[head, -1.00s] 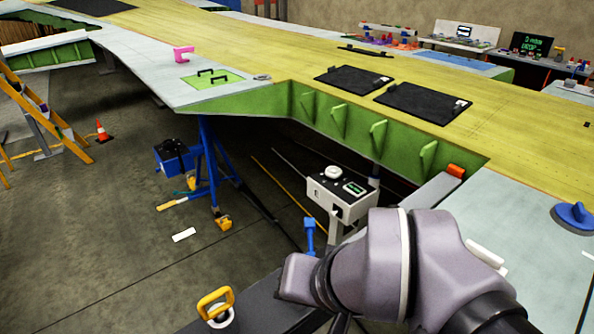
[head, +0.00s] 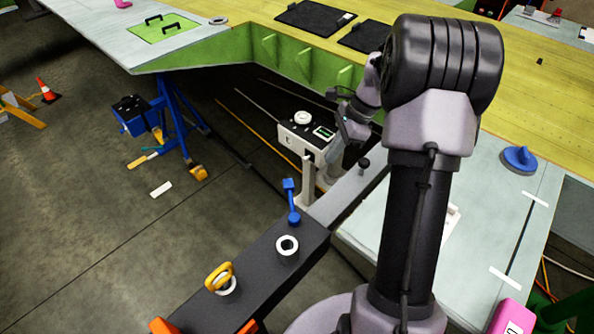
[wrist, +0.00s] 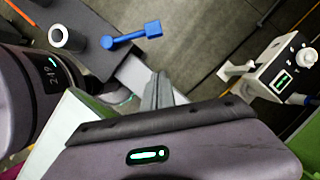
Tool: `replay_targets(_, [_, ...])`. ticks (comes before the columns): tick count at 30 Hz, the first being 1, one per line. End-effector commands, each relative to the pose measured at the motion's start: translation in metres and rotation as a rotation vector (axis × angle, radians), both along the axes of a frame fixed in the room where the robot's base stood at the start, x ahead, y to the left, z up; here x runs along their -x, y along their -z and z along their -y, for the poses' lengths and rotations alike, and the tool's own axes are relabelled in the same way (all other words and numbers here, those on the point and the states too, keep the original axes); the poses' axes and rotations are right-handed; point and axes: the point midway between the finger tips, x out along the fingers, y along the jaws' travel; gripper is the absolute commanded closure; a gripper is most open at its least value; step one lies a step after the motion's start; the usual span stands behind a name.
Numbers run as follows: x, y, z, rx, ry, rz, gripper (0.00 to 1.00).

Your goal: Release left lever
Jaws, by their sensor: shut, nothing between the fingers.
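A blue lever (head: 292,203) with a round base end and a square-headed tip sits at the far end of the dark beam (head: 262,262). It also shows in the wrist view (wrist: 130,36), lying pointed right. I cannot tell whether it is the left lever. My gripper (head: 346,122) is beyond and to the right of it in the head view, beside the white control box (head: 304,137). In the wrist view its fingers (wrist: 159,88) are together and empty, apart from the lever. A yellow ring handle (head: 219,277) stands nearer on the beam.
A white-rimmed socket (head: 287,246) sits on the beam near the lever. The wing's green edge (head: 290,58) runs behind the box.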

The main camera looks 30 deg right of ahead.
Motion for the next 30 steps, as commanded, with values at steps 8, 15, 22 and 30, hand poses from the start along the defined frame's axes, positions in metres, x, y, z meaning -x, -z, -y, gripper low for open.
replay_targets(8, [-0.001, 0.007, -0.004, 0.001, -0.004, -0.001, 1.0])
replay_targets(15, [-0.005, 0.053, -0.021, -0.001, -0.006, -0.002, 1.0])
replay_targets(22, [-0.011, 0.099, -0.038, 0.0, -0.007, -0.002, 1.0])
replay_targets(30, [-0.023, 0.093, -0.072, 0.001, -0.007, 0.001, 1.0])
